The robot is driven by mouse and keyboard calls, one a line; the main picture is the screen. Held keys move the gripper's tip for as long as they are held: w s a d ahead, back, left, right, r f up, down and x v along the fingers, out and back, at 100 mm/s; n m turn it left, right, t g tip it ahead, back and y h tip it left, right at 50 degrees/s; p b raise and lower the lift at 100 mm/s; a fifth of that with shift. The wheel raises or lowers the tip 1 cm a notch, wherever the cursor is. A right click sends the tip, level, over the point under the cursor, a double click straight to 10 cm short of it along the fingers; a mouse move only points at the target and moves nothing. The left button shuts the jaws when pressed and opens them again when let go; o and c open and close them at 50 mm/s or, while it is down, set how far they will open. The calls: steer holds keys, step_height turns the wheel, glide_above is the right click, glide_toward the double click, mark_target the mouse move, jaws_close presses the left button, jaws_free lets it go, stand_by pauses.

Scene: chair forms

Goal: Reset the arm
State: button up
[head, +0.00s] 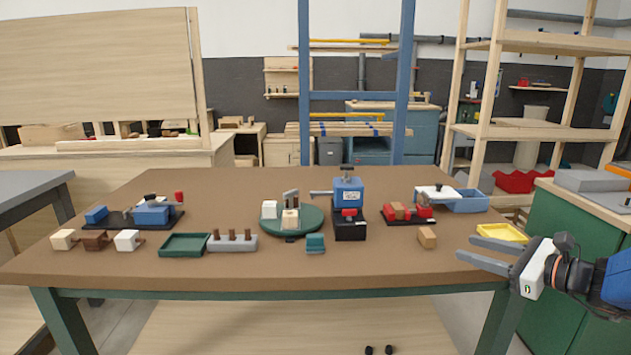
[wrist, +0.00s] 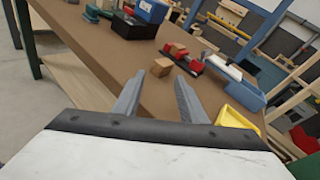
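My gripper (head: 482,252) is at the right front of the brown table (head: 210,264), by its front right edge. Its two grey fingers point left and stand apart with nothing between them. The wrist view also shows the open gripper (wrist: 158,97), with its fingers reaching toward the tabletop. A small tan wooden block (head: 427,237) lies on the table a little left of the fingertips. In the wrist view this block (wrist: 161,67) appears just beyond the gap between the fingers, clear of both.
A yellow tray (head: 502,233) sits close behind my gripper, and a blue bin (head: 468,201) farther back. Red and brown blocks (head: 408,211) stand on a black base. A blue machine (head: 348,190), a round green turntable (head: 306,220) and a green tray (head: 185,245) are farther left.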

steer(key=s+a+f+n+g+h, duration=0.1)
steer(key=s+a+f+n+g, duration=0.6)
steer(key=s+a+n, duration=0.45)
steer(key=s+d+f+n+g+h, duration=0.1)
steer(key=s+d+n+h, duration=0.3)
steer(key=n, duration=1)
steer(key=s+f+h, duration=0.1)
steer(key=s+h, duration=0.2)
steer(key=s, duration=0.2)
steer(key=shift+s+d+f+n+h, duration=0.2)
steer(key=shift+s+f+n+h, duration=0.1)
steer(key=shift+n+h, duration=0.1)
